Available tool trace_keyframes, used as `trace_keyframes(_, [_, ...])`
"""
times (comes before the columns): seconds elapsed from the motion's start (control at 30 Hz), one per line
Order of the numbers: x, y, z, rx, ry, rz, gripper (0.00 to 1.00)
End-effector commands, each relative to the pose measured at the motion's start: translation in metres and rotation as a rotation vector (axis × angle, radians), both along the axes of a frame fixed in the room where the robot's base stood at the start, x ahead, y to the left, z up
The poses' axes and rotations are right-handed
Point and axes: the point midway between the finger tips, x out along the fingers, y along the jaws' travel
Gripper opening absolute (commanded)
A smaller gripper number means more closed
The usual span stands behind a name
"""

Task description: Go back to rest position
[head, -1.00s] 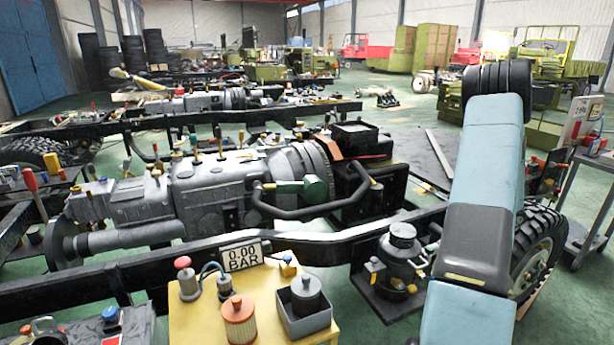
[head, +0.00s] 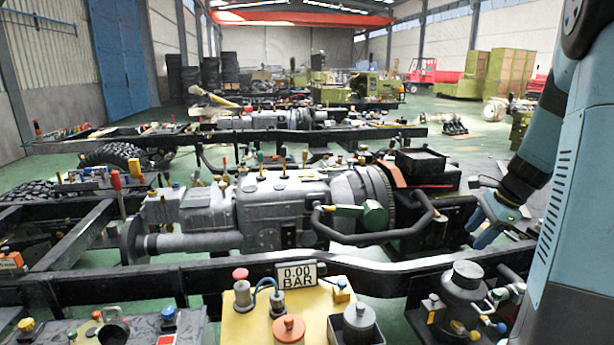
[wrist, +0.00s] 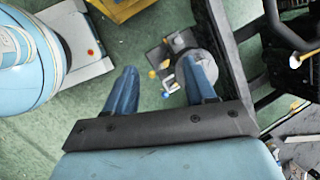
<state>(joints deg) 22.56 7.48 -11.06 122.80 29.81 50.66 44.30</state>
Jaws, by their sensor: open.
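My gripper (head: 490,215) hangs at the right in the head view, beside the black box end of the engine and above the front frame rail. In the wrist view my gripper (wrist: 162,85) shows two blue fingers spread apart with nothing between them. Below and between the fingers, the floor and part of a dark canister on its plate (wrist: 180,48) show. My light-blue arm fills the right side of the head view.
A chassis frame rail (head: 180,278) crosses the foreground, with a grey engine (head: 285,210) behind it. A black canister (head: 462,290) stands at lower right. Green floor (head: 480,145) is clear farther back.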

Motion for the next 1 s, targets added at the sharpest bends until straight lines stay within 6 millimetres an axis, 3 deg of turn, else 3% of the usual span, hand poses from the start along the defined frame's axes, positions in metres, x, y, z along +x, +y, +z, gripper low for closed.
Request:
trace_keyframes(0.1, [-0.013,0.031,0.027,-0.061,-0.052,0.157,0.55])
trace_keyframes(0.43, [-0.063,0.104,0.081,-0.249,-0.180,0.586,0.55])
trace_keyframes(0.7, [-0.114,0.150,0.109,-0.423,-0.276,0.927,0.55])
trace_keyframes(1.0, [-0.173,0.185,0.127,-0.643,-0.366,1.287,0.55])
